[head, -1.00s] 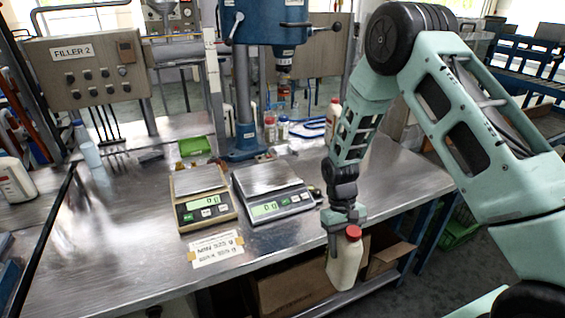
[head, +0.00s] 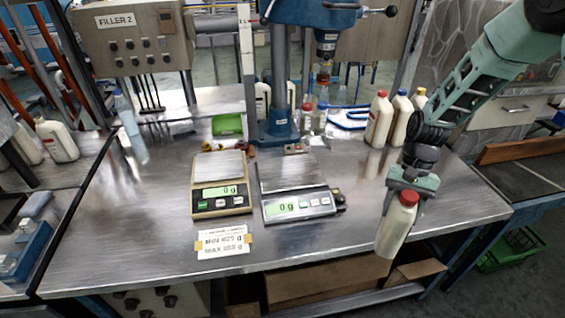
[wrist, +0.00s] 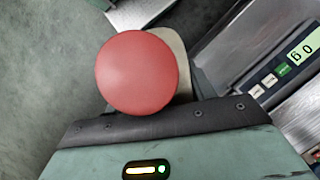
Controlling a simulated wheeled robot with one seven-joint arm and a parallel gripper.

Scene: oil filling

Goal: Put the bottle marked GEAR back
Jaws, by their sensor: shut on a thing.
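My gripper (head: 412,184) is shut on a cream bottle (head: 394,232) with a red cap, near its top. The bottle hangs slightly tilted in front of the steel bench's right front edge. In the wrist view the red cap (wrist: 137,73) faces the camera above the dark gripper pad (wrist: 160,122), and most of the bottle body is hidden. No marking can be read on the held bottle. At the bench's back right stand similar bottles with a red cap (head: 379,119), a blue cap (head: 401,116) and a yellow cap (head: 419,99); their markings are unreadable.
Two scales (head: 221,197) (head: 297,205) stand empty mid-bench, both reading 0 g. A blue filler stand (head: 279,130) rises behind them, with small bottles beside it. The bench's right part (head: 455,200) is clear. Cardboard boxes (head: 320,280) sit below.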

